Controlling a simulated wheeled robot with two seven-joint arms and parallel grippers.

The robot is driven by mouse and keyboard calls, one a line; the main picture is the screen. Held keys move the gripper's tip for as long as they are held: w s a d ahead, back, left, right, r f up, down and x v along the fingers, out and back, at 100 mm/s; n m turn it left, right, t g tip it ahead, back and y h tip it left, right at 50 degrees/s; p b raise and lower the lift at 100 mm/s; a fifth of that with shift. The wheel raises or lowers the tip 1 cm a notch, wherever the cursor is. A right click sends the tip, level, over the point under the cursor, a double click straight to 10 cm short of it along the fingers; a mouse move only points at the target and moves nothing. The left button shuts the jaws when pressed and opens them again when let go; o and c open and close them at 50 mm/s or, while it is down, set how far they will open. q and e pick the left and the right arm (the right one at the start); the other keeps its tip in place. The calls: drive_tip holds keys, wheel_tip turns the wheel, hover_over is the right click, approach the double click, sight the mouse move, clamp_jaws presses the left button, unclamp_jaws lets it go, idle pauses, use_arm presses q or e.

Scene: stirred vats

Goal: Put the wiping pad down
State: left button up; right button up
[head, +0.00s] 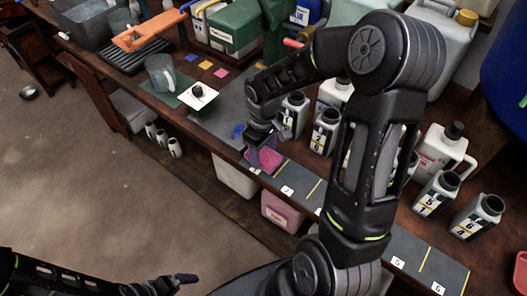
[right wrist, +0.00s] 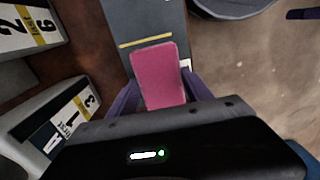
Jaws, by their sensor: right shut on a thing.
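The wiping pad is a flat pink block (head: 269,160). It also shows in the right wrist view (right wrist: 158,76), between the two purple fingers. My right gripper (head: 262,150) is shut on it, over the front strip of the table. I cannot tell whether the pad touches the grey mat (head: 303,180) below it. The gripper hides part of the pad. My left gripper (head: 172,284) is low at the bottom left, away from the table; its jaw opening is unclear.
Numbered bottles (head: 325,130) stand right behind the mat, close to my right arm. A beaker (head: 160,72) and a white card with a black knob (head: 198,96) stand to the left. Bins (head: 282,211) sit below the table edge. Bare mat lies right of the pad.

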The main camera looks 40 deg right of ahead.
sight(264, 155)
drive_tip(key=o, duration=1.5)
drive_tip(key=shift+c, duration=0.2)
drive_tip(key=shift+r, duration=0.1)
wheel_tip(264, 155, up, 12)
drive_tip(key=shift+p, duration=0.45)
